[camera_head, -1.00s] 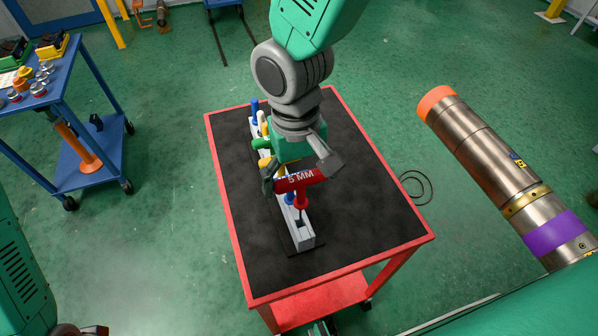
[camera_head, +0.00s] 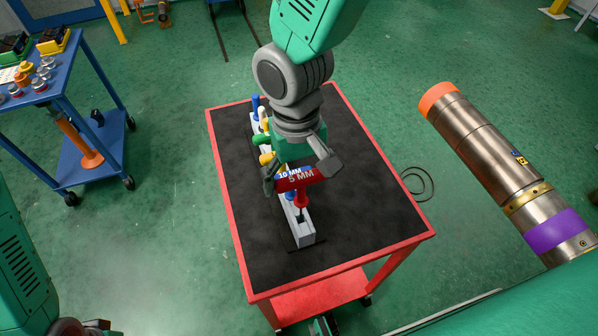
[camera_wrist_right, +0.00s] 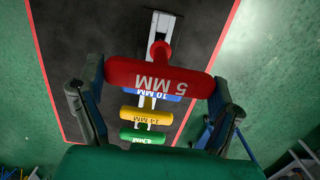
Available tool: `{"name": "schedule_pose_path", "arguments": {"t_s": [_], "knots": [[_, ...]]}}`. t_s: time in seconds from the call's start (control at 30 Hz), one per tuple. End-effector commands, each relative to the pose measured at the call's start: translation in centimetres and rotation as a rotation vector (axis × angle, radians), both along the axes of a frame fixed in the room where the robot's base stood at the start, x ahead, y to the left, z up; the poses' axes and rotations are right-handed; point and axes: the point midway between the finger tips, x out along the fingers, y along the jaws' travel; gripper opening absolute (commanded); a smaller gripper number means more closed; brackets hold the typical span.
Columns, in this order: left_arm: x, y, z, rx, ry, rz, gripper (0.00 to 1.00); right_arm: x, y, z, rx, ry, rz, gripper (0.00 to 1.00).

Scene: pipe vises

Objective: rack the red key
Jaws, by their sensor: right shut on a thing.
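The red key (camera_head: 305,179), marked 5 MM, has a bar handle and a red collar pointing down. My right gripper (camera_head: 300,176) is shut on the handle, one finger at each end, as the right wrist view also shows for the red key (camera_wrist_right: 158,80). The key is over the front part of the grey rack (camera_head: 305,238). I cannot tell whether its tip is inside a slot. The blue 10 MM key (camera_wrist_right: 150,95) sits just behind it in the rack.
Yellow (camera_wrist_right: 147,115) and green (camera_wrist_right: 143,135) keys stand farther along the rack. The black-topped cart (camera_head: 375,215) with a red rim is clear on both sides. A blue cart (camera_head: 98,95) stands left, and a large steel pipe (camera_head: 485,150) lies right.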

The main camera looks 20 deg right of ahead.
Motion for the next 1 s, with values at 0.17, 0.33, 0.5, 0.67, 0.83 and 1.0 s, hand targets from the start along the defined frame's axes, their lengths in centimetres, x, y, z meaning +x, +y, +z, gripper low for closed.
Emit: {"name": "schedule_pose_path", "arguments": {"t_s": [0.17, 0.33, 0.5, 0.67, 0.83, 1.0], "knots": [[0.00, 0.00, 0.01, 0.000, 0.000, 0.000, 0.42, -0.01, 0.01, 0.02, 0.000, 0.000, 0.000, 0.35], [0.00, 0.00, 0.00, 0.000, 0.000, 0.000, 0.42, 0.00, 0.01, 0.01, 0.000, 0.000, 0.000, 0.35], [0.00, 0.00, -0.10, 0.000, 0.000, 0.000, 0.42, -0.01, 0.01, -0.18, 0.000, 0.000, 0.001, 0.35], [0.00, 0.00, -0.23, 0.000, 0.000, 0.000, 0.42, -0.01, 0.00, -0.42, 0.000, 0.000, 0.000, 0.35], [0.00, 0.00, -0.35, 0.000, 0.000, 0.000, 0.42, 0.00, 0.01, -0.66, 0.000, 0.000, 0.000, 0.35], [-0.01, 0.00, -0.47, 0.000, 0.000, 0.000, 0.42, 0.00, 0.01, -0.90, 0.000, 0.000, 0.000, 0.35]]}}
